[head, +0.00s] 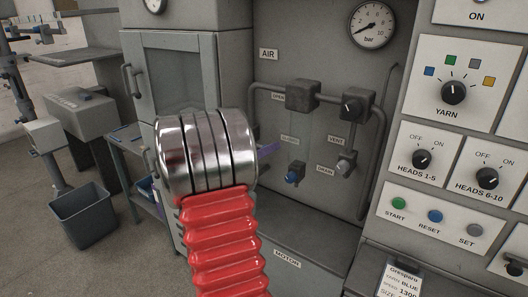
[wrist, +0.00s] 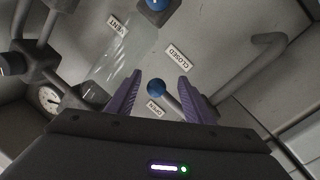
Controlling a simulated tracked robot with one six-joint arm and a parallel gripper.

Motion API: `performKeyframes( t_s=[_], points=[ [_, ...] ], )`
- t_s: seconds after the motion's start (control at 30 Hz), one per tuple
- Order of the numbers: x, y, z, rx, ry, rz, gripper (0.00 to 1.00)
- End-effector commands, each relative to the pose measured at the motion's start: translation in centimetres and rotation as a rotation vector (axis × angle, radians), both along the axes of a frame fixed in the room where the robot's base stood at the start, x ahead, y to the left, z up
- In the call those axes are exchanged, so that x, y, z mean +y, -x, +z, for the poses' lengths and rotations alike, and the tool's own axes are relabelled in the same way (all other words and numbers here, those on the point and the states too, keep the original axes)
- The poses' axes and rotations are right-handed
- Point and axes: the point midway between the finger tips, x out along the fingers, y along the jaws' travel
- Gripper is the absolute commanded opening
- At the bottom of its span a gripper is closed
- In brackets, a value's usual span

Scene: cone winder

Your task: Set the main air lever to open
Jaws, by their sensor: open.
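The main air lever shows in the wrist view as a blue ball knob (wrist: 155,87) on a short grey rod. The rod runs down and right, partly hidden by my gripper. In that picture the knob lies between the OPEN label (wrist: 157,110) and the CLOSED label (wrist: 183,57), nearer OPEN; I cannot tell its exact setting. My gripper (wrist: 153,72) is open, its purple fingers to either side of the knob, contact unclear. In the head view a purple finger (head: 268,150) shows beside my arm. The valve body (head: 303,95) is visible there, but I cannot make out the lever.
Grey pipes (head: 254,115) frame the recess on both sides. The control panel (head: 445,140) stands at the right, a cabinet (head: 180,75) at the left.

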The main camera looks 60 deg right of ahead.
Motion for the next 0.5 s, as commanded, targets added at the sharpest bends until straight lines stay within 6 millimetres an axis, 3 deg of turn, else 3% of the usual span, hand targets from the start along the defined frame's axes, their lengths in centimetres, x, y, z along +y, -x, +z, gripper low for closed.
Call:
performKeyframes(
  t_s=[0.5],
  points=[
    [0.05, -0.06, 0.04, 0.0, 0.001, 0.001, 0.13]
  ],
)
